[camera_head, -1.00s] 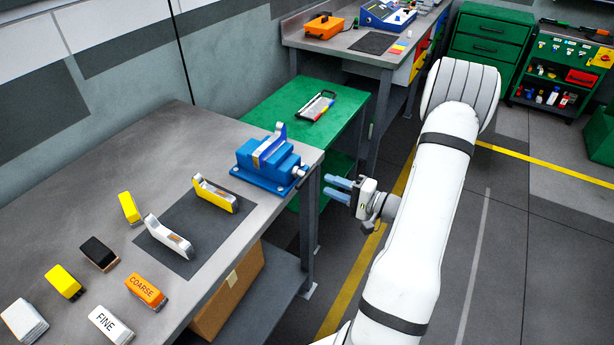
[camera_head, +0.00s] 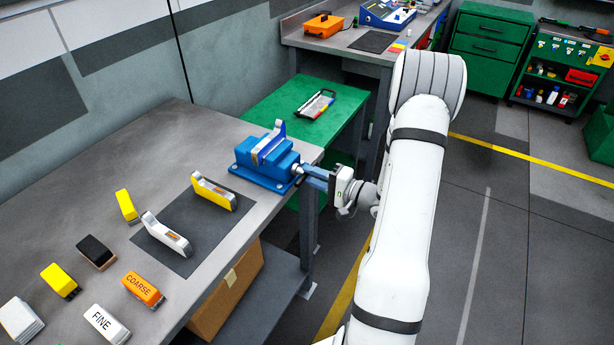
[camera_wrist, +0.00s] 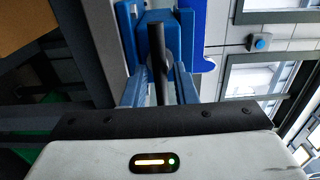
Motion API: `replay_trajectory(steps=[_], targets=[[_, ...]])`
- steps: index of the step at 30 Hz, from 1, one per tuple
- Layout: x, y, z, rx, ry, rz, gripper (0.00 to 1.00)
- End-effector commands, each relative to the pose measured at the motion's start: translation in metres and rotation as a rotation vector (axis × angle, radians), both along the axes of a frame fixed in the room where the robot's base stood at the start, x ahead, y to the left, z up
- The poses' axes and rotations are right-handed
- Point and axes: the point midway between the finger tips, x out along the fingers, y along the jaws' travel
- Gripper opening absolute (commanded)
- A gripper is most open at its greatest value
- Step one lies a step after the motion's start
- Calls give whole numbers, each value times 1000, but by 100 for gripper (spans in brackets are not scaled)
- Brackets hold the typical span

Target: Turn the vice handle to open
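The blue vice (camera_head: 266,163) sits at the right edge of the grey workbench, with a silver-and-blue part (camera_head: 268,144) standing in its jaws. My gripper (camera_head: 307,175) is at the vice's right side, its light blue fingers pointing at the handle end. In the wrist view the dark vice handle (camera_wrist: 160,62) runs between the two fingers, with a gap visible on each side. The gripper looks open around the handle, not closed on it. In the head view the fingers mostly hide the handle. The vice's blue body (camera_wrist: 153,17) shows beyond the handle in the wrist view.
A dark mat (camera_head: 185,232) on the workbench (camera_head: 130,165) holds two curved parts. Several sanding blocks, such as the orange COARSE block (camera_head: 142,289), lie to the left. A green table (camera_head: 285,108) stands behind the vice. The floor to the right is open.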

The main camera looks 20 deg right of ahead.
Motion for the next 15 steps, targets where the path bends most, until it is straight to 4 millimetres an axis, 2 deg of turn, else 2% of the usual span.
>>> replay_trajectory(steps=[1,9,15], targets=[[0,0,0,0,0,0,21],[0,0,0,0,0,1,0],[0,1,-1,-2,-1,1,0]])
